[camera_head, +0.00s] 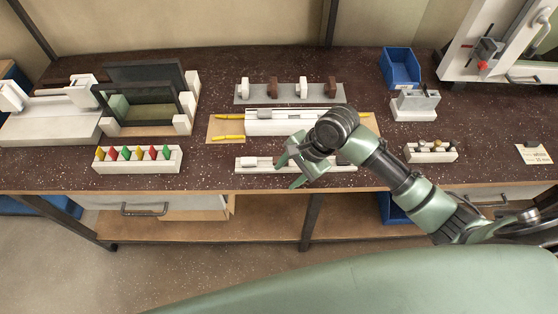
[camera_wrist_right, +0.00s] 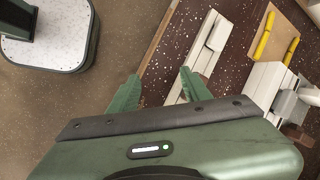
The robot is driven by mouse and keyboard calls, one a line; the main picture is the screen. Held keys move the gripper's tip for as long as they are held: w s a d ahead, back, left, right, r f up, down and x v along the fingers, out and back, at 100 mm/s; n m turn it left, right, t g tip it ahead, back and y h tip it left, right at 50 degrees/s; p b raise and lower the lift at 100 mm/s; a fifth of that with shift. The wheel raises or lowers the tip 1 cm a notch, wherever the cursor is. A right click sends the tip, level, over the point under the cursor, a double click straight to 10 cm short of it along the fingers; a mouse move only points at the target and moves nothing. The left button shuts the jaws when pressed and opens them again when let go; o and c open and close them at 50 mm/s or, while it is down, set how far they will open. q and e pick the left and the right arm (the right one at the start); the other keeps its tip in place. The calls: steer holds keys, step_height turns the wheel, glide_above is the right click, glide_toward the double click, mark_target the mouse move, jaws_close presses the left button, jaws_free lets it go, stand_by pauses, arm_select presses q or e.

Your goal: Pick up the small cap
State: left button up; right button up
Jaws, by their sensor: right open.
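My right gripper (camera_head: 290,170) is open and empty over the front edge of the bench, above a low white strip (camera_head: 322,168). In the right wrist view the two green fingers (camera_wrist_right: 160,78) stand apart, with the speckled top and bench edge between them. The white strip (camera_wrist_right: 183,90) runs past the right finger and bears a pale block (camera_wrist_right: 218,35). In the head view a small pale piece (camera_head: 250,161) sits on the strip's left part, apart from the gripper. I cannot tell for sure which small piece is the cap. My left gripper is out of view.
Behind the strip is a white clamp block (camera_head: 272,122) between yellow-handled pieces. A rack of coloured pegs (camera_head: 138,160) stands left, a white rack (camera_head: 430,154) right. A blue bin (camera_head: 400,68) is at the back. Dark bench top is free between the peg rack and strip.

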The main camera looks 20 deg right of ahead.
steer(key=w+d+r+m, duration=0.4)
steer(key=w+r+m, duration=0.1)
steer(key=r+m, duration=0.15)
steer(key=shift+m+g, duration=0.4)
steer(key=shift+m, duration=0.25)
steer(key=p+x, duration=0.1)
steer(key=x, duration=0.6)
steer(key=shift+d+f+p, duration=0.15)
steer(key=shift+f+p, duration=0.05)
steer(key=shift+p, duration=0.2)
steer(key=shift+f, duration=0.4)
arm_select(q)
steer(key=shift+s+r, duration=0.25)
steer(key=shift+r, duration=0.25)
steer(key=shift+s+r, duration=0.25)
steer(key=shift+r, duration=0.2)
arm_select(e)
jaws_close()
